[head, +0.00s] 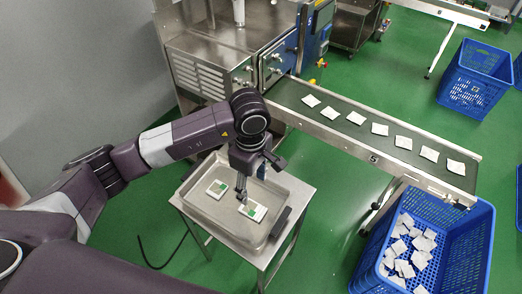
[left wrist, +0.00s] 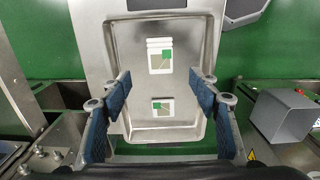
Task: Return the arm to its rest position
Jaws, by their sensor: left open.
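My left gripper (head: 256,181) hangs over a metal tray (head: 210,225) on a small steel table. In the left wrist view my left gripper (left wrist: 161,92) has its blue-padded fingers wide apart, with nothing between them. Two teabag packets lie in the tray. One packet (head: 217,189) is at the tray's left in the head view, and a seemingly stacked packet (head: 253,210) is partly below my gripper. The left wrist view also shows the stacked packet (left wrist: 159,58) and the single packet (left wrist: 163,107), each with a green tag. My right gripper is not in view.
A conveyor (head: 345,130) with a row of white packets runs from a packing machine (head: 215,60) to the right. A blue crate (head: 470,250) holding many packets stands below its end. Another blue crate (head: 476,80) is at the upper right. Green floor lies open around the table.

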